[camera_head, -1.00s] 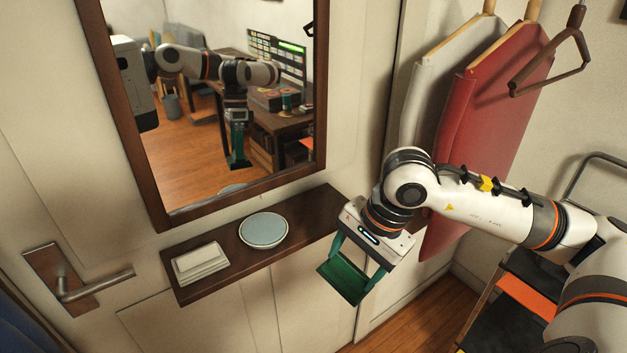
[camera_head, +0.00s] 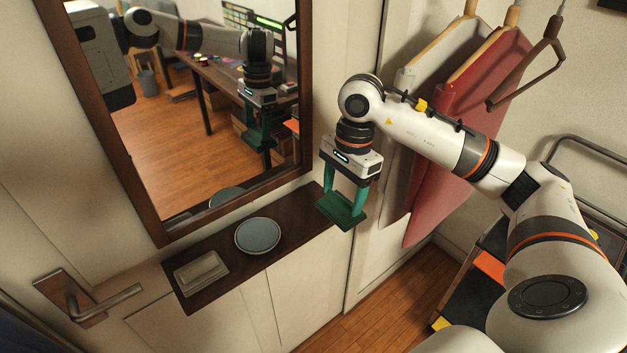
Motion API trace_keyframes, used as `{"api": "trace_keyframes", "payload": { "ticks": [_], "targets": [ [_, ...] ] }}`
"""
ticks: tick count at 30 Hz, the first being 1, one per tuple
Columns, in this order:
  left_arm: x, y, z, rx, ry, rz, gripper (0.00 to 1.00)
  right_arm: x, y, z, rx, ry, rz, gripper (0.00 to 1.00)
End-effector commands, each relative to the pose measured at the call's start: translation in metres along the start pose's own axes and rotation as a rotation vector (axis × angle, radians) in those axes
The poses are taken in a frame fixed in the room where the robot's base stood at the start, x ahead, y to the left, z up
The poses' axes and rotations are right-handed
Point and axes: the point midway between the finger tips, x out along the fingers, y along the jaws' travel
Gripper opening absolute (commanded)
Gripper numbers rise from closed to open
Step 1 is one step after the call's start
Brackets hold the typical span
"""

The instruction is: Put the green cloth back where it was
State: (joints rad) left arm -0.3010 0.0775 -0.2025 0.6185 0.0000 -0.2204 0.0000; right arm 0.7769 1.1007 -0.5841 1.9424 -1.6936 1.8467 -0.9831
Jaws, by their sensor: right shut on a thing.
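The green cloth (camera_head: 347,214) hangs as a flat dark-green piece at the fingertips of my right gripper (camera_head: 343,203). The gripper points down and is shut on it. They are at the right end of the dark wooden shelf (camera_head: 292,220), seemingly above it and toward its front edge; the exact height gap is hard to tell. The mirror (camera_head: 200,130) reflects my right arm and the green cloth. My left gripper is not in view.
The shelf is bare right of the plate. Grey and red garments (camera_head: 470,130) hang at the right. A door handle (camera_head: 100,300) is lower left.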

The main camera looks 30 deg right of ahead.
Motion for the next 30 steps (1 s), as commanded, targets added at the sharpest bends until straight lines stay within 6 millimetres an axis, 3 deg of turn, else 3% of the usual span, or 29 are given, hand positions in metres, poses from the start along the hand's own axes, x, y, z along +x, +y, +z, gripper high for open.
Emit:
{"api": "trace_keyframes", "payload": {
  "ticks": [1, 11, 15, 20, 25, 30],
  "targets": [
    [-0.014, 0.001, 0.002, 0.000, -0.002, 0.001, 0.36, -0.007, 0.015, -0.003, 0.000, 0.007, 0.000, 0.49],
    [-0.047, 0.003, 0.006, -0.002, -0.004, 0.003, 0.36, -0.004, 0.088, -0.002, -0.001, 0.003, -0.002, 0.49],
    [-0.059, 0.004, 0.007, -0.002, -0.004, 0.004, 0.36, 0.020, 0.086, 0.002, 0.000, -0.001, -0.005, 0.49],
    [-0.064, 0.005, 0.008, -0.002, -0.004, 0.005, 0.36, 0.033, 0.086, 0.004, -0.001, 0.000, -0.003, 0.49],
    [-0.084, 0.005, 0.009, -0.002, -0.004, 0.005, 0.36, 0.058, 0.085, 0.006, 0.000, 0.002, -0.007, 0.49],
    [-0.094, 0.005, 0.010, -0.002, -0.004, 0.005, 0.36, 0.067, 0.090, 0.008, -0.001, 0.000, -0.002, 0.49]
  ]
}}
